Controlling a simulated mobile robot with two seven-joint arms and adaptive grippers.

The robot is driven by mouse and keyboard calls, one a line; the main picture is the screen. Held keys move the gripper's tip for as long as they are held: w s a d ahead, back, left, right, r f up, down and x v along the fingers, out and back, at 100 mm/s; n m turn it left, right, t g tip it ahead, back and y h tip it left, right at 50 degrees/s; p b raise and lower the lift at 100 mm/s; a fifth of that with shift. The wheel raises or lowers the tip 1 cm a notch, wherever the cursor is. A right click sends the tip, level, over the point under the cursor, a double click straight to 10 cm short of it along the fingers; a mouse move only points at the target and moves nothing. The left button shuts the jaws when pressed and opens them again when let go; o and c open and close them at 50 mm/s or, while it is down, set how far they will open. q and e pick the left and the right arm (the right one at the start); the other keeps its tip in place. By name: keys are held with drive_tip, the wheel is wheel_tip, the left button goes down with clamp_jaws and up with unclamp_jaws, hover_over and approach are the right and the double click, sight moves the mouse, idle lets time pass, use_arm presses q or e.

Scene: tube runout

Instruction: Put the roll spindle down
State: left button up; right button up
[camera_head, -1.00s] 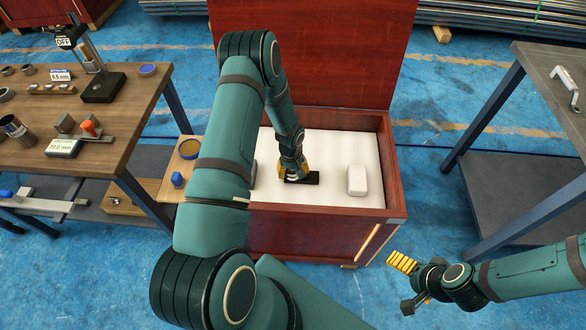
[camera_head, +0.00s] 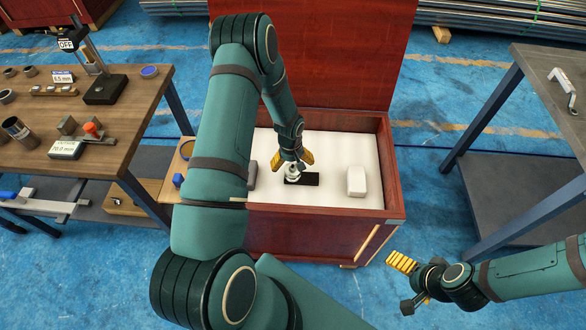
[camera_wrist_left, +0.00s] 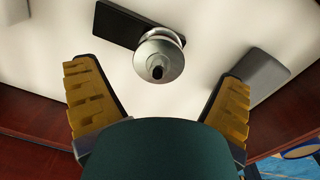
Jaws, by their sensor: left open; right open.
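The roll spindle (camera_wrist_left: 159,58) is a shiny metal piece with a round flange and a dark hole in its end. It is at the black slot or plate on the white lining of the wooden chest; it also shows in the head view (camera_head: 292,171). My left gripper (camera_head: 292,162) is open just above it. In the left wrist view the yellow fingers of this gripper (camera_wrist_left: 157,95) stand wide apart, with the spindle between and beyond them, touching neither. My right gripper (camera_head: 408,283) is open and empty in front of the chest, at the right.
The chest (camera_head: 395,175) has its lid raised behind. A white block (camera_head: 356,181) and a grey block (camera_head: 252,174) lie on the lining (camera_head: 330,190). A workbench (camera_head: 135,105) with gauges stands left, and a dark table (camera_head: 545,70) right.

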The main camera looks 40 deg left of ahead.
use_arm(q)
wheel_tip(320, 180, up, 7)
drive_tip(key=p, duration=0.1)
drive_tip(key=s+d+m+h, duration=0.1)
drive_tip(key=s+d+m, duration=0.3)
drive_tip(key=s+d, duration=0.3)
drive_tip(key=s+d+m+t+h, duration=0.1)
drive_tip(key=s+d, duration=0.7)
drive_tip(key=d, duration=1)
drive_tip(key=m+h, duration=0.1)
drive_tip(key=m, duration=0.1)
drive_tip(key=shift+r+m, duration=0.35)
drive_tip(key=shift+m, duration=0.05)
drive_tip(key=shift+w, duration=0.1)
